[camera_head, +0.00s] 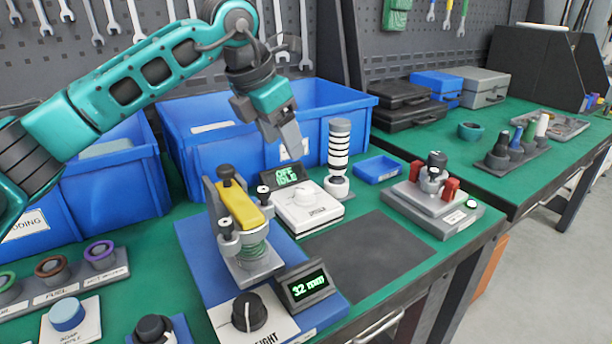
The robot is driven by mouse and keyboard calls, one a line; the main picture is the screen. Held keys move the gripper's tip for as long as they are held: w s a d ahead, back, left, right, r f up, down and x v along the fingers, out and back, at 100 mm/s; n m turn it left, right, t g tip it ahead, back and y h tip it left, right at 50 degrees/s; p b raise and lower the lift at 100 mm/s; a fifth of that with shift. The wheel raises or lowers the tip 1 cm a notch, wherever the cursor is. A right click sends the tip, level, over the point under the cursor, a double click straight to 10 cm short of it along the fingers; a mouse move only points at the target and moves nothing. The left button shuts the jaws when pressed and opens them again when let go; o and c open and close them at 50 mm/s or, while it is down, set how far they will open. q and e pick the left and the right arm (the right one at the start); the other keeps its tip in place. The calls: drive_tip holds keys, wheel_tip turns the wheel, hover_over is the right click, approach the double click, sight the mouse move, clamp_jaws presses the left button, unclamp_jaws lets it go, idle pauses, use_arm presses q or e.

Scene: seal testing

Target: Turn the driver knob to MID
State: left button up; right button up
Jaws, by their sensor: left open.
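A white unit with a round pale knob (304,194) on top stands at the middle of the green bench; I take it as the driver knob. The lettering around the knob is too small to read. A small display (283,176) behind it shows green text that looks like "OFF IDLE". My left gripper (287,143) is open and points down, above and behind the knob, in front of the blue bins. It is apart from the knob and appears empty. My right gripper is not in view.
A yellow-topped clamp fixture (240,206) stands left of the knob, with a black knob (249,312) and a "32" display (307,287) in front. A striped cylinder (339,147) stands close behind right. A dark mat (375,256) lies clear. Blue bins (215,150) stand behind.

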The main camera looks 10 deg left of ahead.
sight(303, 190)
use_arm(q)
drive_tip(key=x, duration=0.3)
drive_tip(key=b+x, duration=0.1)
drive_tip(key=x, duration=0.3)
drive_tip(key=b+x, duration=0.1)
drive_tip(key=x, duration=0.3)
drive_tip(key=shift+s+d+f, duration=0.15)
drive_tip(key=shift+f, duration=0.6)
drive_tip(key=shift+c, duration=0.5)
drive_tip(key=c, duration=1)
drive_tip(key=shift+o, duration=0.2)
